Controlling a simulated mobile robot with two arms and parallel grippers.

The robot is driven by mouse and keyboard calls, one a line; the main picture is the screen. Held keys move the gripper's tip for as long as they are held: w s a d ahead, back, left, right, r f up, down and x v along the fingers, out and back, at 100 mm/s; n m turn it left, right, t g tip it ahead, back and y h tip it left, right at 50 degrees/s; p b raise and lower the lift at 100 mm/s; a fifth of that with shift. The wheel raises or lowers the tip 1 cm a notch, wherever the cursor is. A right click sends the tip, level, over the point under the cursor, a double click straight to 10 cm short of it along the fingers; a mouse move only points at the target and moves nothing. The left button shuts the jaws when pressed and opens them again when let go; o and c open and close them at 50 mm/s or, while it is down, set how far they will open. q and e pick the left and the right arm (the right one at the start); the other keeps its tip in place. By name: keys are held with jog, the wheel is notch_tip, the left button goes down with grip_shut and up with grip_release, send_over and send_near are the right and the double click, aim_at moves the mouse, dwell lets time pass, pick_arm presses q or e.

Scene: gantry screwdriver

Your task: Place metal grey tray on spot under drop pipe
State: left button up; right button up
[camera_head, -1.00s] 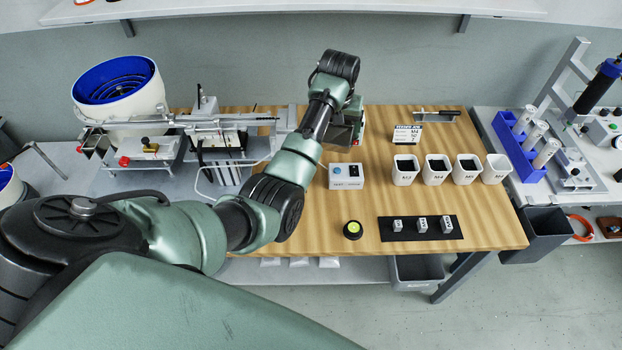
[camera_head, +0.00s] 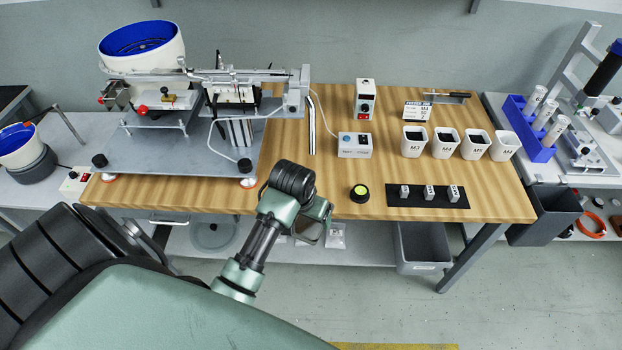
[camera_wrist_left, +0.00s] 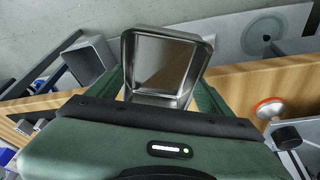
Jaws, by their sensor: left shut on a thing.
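The metal grey tray (camera_wrist_left: 165,62) is a shallow, empty square dish in the left wrist view. My left gripper (camera_head: 319,210) is shut on it. In the head view the tray (camera_head: 310,231) hangs in front of the table's front edge, partly hidden by the gripper. A slim upright metal pipe (camera_head: 312,125), which looks like the drop pipe, stands below the right end of the feeder rail (camera_head: 230,75). The spot under it is too small to make out. My right gripper is not in view.
The wooden table (camera_head: 320,180) has bare room around the pipe's foot. A white control box (camera_head: 355,146), a round button (camera_head: 359,193) and a black mat (camera_head: 440,202) with small blocks lie to the right. A feeder base plate (camera_head: 150,150) fills the left.

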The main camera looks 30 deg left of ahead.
pick_arm(q)
jog(key=w+a, duration=0.2)
jog(key=w, duration=0.2)
jog(key=w+a, duration=0.3)
jog(key=w, duration=0.1)
jog(key=w+a+p, duration=0.1)
jog(key=w+a, duration=0.1)
jog(key=w, duration=0.2)
jog(key=shift+w+a, duration=0.2)
jog(key=shift+a, duration=0.15)
jog(key=w+a, duration=0.2)
jog(key=w, duration=0.1)
jog(key=shift+d+f+p, duration=0.1)
jog(key=shift+f+p, duration=0.2)
jog(key=shift+f, duration=0.55)
jog(key=shift+s, duration=0.1)
